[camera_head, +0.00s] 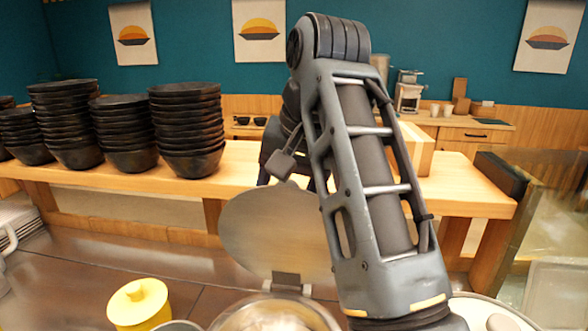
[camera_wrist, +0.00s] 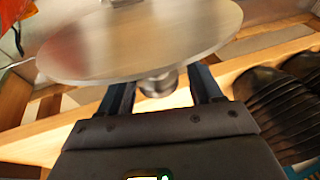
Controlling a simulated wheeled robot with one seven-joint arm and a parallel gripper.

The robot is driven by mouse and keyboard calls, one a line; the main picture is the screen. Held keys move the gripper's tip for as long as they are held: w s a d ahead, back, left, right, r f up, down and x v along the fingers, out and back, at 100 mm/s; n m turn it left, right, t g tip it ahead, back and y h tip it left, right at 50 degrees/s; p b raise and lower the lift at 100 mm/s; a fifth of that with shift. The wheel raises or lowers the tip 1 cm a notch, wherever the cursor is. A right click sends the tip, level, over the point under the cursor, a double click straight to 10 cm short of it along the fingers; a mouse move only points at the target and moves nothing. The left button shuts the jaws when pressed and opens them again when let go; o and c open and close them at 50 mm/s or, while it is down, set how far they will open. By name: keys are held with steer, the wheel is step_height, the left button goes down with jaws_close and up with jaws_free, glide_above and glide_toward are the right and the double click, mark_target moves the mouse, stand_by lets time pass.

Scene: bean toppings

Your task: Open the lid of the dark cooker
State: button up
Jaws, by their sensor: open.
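The cooker (camera_head: 272,316) is at the bottom middle of the head view, cut off by the frame edge, with its opening showing. Its round lid (camera_head: 262,235) stands raised, nearly upright, on a hinge at the cooker's back rim. In the wrist view the lid (camera_wrist: 140,42) fills the top, with a round metal knob (camera_wrist: 158,84) on its near face. My gripper (camera_wrist: 164,88) is open, its two dark fingers on either side of the knob. I cannot tell whether they touch it.
A yellow lidded pot (camera_head: 140,305) stands left of the cooker, and a pale lid (camera_head: 490,314) lies to the right. Stacks of black bowls (camera_head: 187,130) line the wooden shelf (camera_head: 245,165) behind. My arm covers much of the middle right.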

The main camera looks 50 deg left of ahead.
steer(key=shift+v, duration=3.15)
steer(key=shift+d, duration=0.1)
